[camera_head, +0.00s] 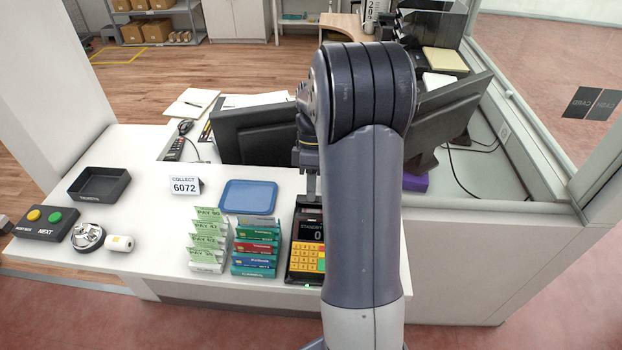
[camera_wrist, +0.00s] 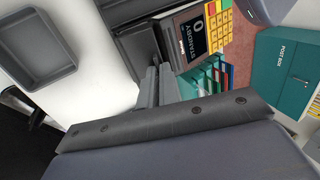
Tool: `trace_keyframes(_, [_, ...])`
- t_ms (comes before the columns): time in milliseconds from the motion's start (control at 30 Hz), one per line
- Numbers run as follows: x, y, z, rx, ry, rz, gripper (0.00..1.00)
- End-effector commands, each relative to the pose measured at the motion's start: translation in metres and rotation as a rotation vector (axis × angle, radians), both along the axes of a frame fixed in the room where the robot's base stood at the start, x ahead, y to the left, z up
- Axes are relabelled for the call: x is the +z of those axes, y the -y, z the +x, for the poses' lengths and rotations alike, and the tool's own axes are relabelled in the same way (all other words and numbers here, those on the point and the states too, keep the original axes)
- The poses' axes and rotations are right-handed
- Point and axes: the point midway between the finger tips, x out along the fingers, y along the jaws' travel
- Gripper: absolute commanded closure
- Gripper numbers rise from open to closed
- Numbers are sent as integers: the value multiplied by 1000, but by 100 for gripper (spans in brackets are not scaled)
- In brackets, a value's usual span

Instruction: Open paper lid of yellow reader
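The yellow reader (camera_head: 307,246) stands near the right end of the white counter, a dark terminal with a yellow keypad and a lit screen reading 0. In the wrist view the reader (camera_wrist: 194,36) shows its screen with "STANDBY" and its dark rear part. My gripper (camera_head: 310,196) points down at the reader's rear end, and my arm covers its right side. In the wrist view the two fingers of my gripper (camera_wrist: 158,87) lie close together with nothing seen between them. The paper lid is not clearly made out, and I cannot tell whether the fingers touch the reader.
Left of the reader are a rack of colored boxes (camera_head: 255,248), a rack of green pay cards (camera_head: 208,240) and a blue tray (camera_head: 249,196). A monitor (camera_head: 258,132) stands behind. A black tray (camera_head: 99,185) and a button box (camera_head: 46,224) are far left.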

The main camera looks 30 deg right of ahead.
Motion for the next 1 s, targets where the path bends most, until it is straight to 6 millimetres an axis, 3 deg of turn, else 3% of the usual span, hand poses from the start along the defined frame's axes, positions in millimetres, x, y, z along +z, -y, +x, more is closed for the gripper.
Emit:
trace_keyframes(33, [7,2,3,-2,-33,21,100])
trace_keyframes(500, [1,14,20,-1,-273,185,100])
trace_keyframes(1000, [1,17,25,0,-346,236,100])
